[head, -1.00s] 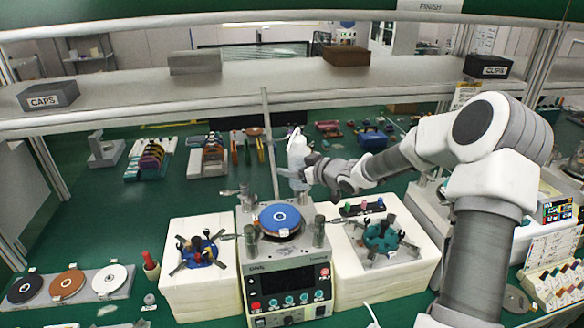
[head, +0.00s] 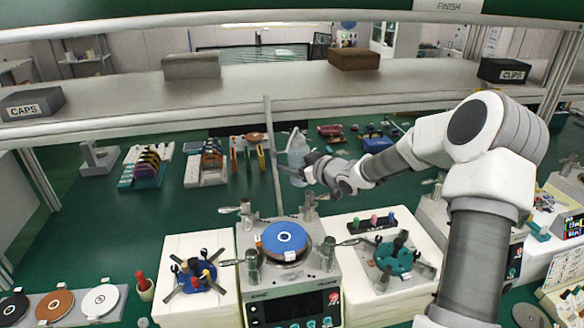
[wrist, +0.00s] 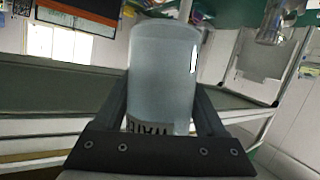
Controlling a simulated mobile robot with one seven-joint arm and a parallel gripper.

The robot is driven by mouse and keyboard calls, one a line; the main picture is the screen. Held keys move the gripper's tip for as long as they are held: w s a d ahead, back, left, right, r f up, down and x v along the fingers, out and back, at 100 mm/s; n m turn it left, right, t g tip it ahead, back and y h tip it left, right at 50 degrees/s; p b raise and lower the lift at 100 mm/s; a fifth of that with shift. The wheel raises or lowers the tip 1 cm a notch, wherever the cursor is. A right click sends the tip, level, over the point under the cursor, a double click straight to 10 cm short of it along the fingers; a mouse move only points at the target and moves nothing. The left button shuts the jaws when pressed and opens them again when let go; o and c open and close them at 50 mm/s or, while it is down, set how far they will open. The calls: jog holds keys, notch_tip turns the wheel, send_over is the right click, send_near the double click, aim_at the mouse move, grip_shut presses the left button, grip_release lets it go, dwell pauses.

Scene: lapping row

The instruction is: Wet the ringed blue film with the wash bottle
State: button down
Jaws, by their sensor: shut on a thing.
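The blue film (head: 285,238) is a round blue disc with a pale ring around its centre hole. It lies on the middle lapping machine (head: 310,258), and no liquid can be made out on it. The translucent wash bottle (head: 298,148) is behind and above the film, apart from it. My gripper (head: 302,174) is shut around the bottle's body. The wrist view shows the bottle (wrist: 163,75) between my gripper's two fingers (wrist: 163,120), with part of a dark-lettered label low on it. Its nozzle tip cannot be made out.
A thin upright post (head: 273,155) stands left of the bottle. Clamp posts surround the film. White stations with a blue fixture (head: 197,277) and a teal fixture (head: 393,257) flank the machine. A grey shelf (head: 300,82) crosses behind. Black, copper and white discs lie front left.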

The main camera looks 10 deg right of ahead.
jog(key=b, duration=0.2)
jog(key=shift+w+d+f+n+b, duration=0.15)
jog(key=shift+w+f+n+b, duration=0.15)
jog(key=shift+w+f, duration=0.1)
jog(key=n+t+b, duration=0.1)
jog(key=n+b, duration=0.1)
jog(key=b, duration=0.6)
jog(key=w+d+n+t+y+b, duration=0.1)
jog(key=n+t+b, duration=0.1)
jog(key=b, duration=0.6)
jog(key=w+n+t+b, duration=0.1)
jog(key=n+t+b, duration=0.1)
jog(key=b, duration=0.6)
jog(key=shift+w+d+r+n+y, duration=0.2)
jog(key=shift+d+r+n+y, duration=0.15)
jog(key=shift+n, duration=0.15)
jog(key=shift+r, duration=0.15)
jog(key=m+p, duration=0.1)
jog(key=p, duration=0.2)
jog(key=shift+r, duration=0.25)
jog(key=m+h+p, duration=0.1)
jog(key=p, duration=0.2)
jog(key=shift+g, duration=0.3)
